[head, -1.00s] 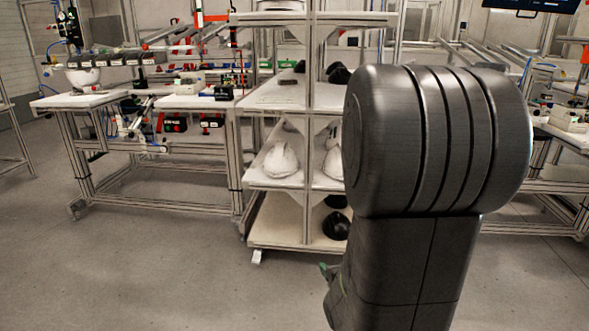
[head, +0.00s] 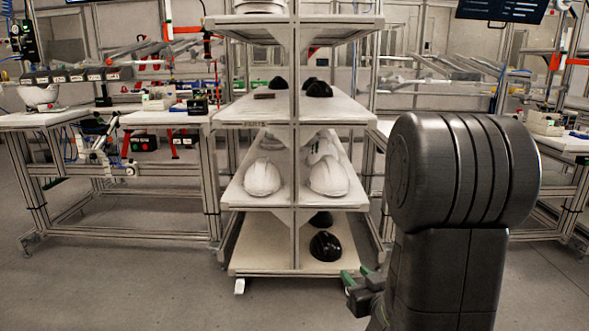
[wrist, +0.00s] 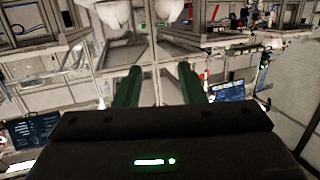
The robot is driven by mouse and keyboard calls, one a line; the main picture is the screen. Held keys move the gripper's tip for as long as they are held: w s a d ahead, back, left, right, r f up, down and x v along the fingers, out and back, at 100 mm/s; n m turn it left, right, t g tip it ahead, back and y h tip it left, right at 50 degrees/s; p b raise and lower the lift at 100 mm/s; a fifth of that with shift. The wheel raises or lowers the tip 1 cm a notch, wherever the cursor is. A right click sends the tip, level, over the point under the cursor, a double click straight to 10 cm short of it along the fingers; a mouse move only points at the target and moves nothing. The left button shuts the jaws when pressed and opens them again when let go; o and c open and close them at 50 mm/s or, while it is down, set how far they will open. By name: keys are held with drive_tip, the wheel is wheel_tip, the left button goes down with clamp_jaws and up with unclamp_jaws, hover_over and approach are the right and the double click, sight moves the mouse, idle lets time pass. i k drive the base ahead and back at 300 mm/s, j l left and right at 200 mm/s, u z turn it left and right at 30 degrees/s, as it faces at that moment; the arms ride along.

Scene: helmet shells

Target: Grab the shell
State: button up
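Two white helmet shells stand side by side at the front of a middle shelf in the head view, a left one (head: 262,177) and a right one (head: 328,177). More white shells show partly behind them. A black shell (head: 326,246) sits on the bottom shelf, with another behind it. Further black shells (head: 319,89) sit on the upper shelf. My gripper (head: 356,275) is low, in front of the rack's right side and apart from the shells. In the wrist view its two green fingers (wrist: 160,85) are spread and empty, with white shells (wrist: 112,14) beyond at the top edge.
The shelf rack (head: 252,268) has metal posts, including a centre post dividing the front. A workbench (head: 170,117) stands left of it and another bench stands at right. Open grey floor (head: 130,285) lies in front.

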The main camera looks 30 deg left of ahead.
sight(263, 178)
drive_tip(key=i+j+z, duration=0.15)
drive_tip(key=j, duration=0.45)
drive_tip(key=i+j+z, duration=0.15)
drive_tip(key=j, duration=0.5)
drive_tip(key=i+j+z, duration=0.1)
drive_tip(key=j, duration=0.55)
drive_tip(key=i+j+z, duration=0.15)
drive_tip(key=j, duration=1.35)
drive_tip(key=i+j, duration=0.15)
drive_tip(key=j, duration=0.75)
